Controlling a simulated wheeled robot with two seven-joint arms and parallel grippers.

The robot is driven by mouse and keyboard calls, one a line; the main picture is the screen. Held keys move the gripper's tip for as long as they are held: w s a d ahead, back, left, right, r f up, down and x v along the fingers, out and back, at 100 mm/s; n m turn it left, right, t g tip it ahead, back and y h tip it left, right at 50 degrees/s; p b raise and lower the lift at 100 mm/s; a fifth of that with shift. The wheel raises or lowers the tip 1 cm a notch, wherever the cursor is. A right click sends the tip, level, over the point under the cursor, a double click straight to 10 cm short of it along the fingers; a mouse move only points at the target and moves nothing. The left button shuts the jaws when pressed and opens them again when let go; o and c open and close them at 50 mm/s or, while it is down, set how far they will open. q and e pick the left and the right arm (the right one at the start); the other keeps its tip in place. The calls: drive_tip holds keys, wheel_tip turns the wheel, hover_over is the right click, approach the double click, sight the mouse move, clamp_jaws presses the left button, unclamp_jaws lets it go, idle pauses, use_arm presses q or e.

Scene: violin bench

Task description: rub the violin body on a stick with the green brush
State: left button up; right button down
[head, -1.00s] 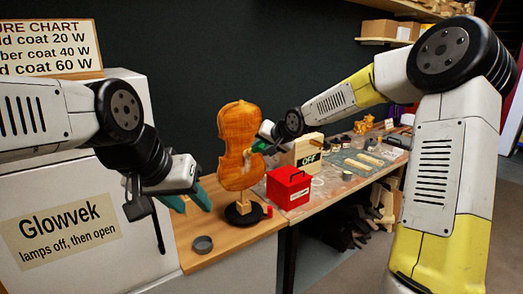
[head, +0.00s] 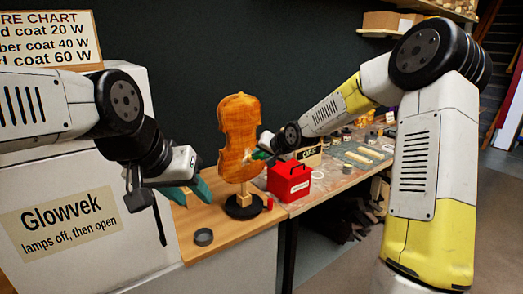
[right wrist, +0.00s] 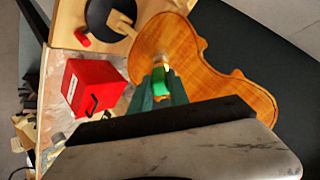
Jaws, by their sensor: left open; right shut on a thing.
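The amber violin body (head: 238,130) stands upright on a stick in a round black base (head: 243,208). In the right wrist view the violin body (right wrist: 222,85) spreads behind my right gripper (right wrist: 160,88). My right gripper (head: 264,150) is shut on the green brush (right wrist: 160,80). The brush's pale tip is at the violin's face, near its waist; I cannot tell whether it touches. My left gripper (head: 190,190) is open and empty, to the left of the violin.
A red box (head: 289,181) stands close by, right of the stand. A small red item (head: 269,204) lies beside the base. A white Glowvek cabinet (head: 60,165) is at the left.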

drive_tip(key=shift+a+r, duration=0.2)
drive_tip(key=shift+r, duration=1.3)
drive_tip(key=shift+a+r, duration=0.15)
drive_tip(key=shift+r, duration=1.35)
wheel_tip(320, 180, down, 9)
drive_tip(key=shift+w, duration=0.25)
idle(0.3)
drive_tip(key=shift+s+d, duration=0.5)
drive_tip(key=shift+s, duration=0.35)
drive_tip(key=shift+s+d, duration=0.55)
drive_tip(key=shift+s, duration=0.25)
drive_tip(key=shift+s+d, duration=0.5)
drive_tip(key=shift+s, duration=0.35)
